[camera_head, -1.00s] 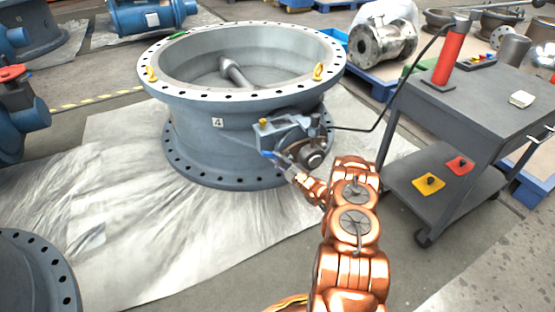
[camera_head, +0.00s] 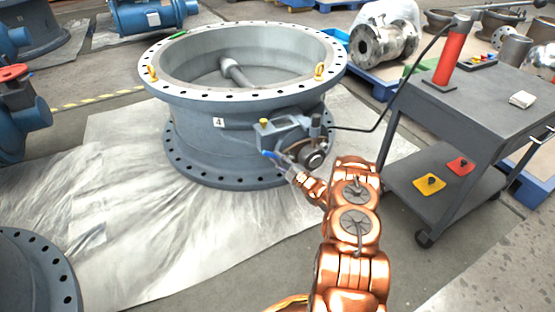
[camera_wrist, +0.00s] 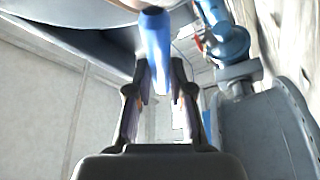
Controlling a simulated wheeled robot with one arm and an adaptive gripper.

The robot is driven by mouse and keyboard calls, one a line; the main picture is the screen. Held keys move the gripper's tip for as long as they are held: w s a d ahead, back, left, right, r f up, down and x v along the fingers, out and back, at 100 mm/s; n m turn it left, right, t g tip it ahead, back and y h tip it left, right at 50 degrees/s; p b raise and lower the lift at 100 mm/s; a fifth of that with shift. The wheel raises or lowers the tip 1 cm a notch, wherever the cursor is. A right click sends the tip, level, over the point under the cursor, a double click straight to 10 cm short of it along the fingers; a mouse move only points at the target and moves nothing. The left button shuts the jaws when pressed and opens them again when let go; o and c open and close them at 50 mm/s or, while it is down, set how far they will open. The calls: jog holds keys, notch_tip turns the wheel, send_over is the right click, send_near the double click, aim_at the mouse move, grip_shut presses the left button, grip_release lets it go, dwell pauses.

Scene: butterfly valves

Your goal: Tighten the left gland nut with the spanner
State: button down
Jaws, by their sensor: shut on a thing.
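A large grey butterfly valve body (camera_head: 190,120) marked 4 stands on the sheeted floor in the head view. A bracket with a shaft end and a small hydraulic unit (camera_head: 312,158) sits on its near right side. My gripper (camera_head: 284,165) is at this bracket, at its lower left. A blue handle (camera_wrist: 156,45) lies between my fingers in the wrist view, and my gripper is shut on it. Its blue end also shows in the head view (camera_head: 268,154). I take it for the spanner; its jaw is not clear to see. The left gland nut cannot be made out.
A grey trolley (camera_head: 470,110) with a red cylinder (camera_head: 449,58) stands at the right. A black hose (camera_head: 385,110) runs from it to the bracket. A dark flange (camera_head: 35,275) is at the lower left. The white sheet (camera_head: 130,240) left of my arm is clear.

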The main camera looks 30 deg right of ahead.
jog(key=shift+s, duration=0.1)
jog(key=shift+s+a+p, duration=0.1)
jog(key=shift+s+p, duration=1.4)
jog(key=shift+s, duration=0.2)
jog(key=shift+p, duration=0.35)
jog(key=shift+w+a+f+n+g+p, duration=0.15)
jog(key=shift+f+n+g+p, duration=0.4)
jog(key=shift+f+n+p, duration=0.6)
jog(key=shift+s+a+f+n+g+p, duration=0.1)
jog(key=shift+a+f+n+g+p, duration=0.4)
jog(key=shift+n+p, duration=1.05)
jog(key=shift+w+f+n+g+p, duration=0.1)
jog(key=shift+f+n+g+p, duration=0.45)
jog(key=shift+f+n+p, duration=0.85)
jog(key=shift+r+b, duration=0.15)
jog(key=shift+b, duration=0.15)
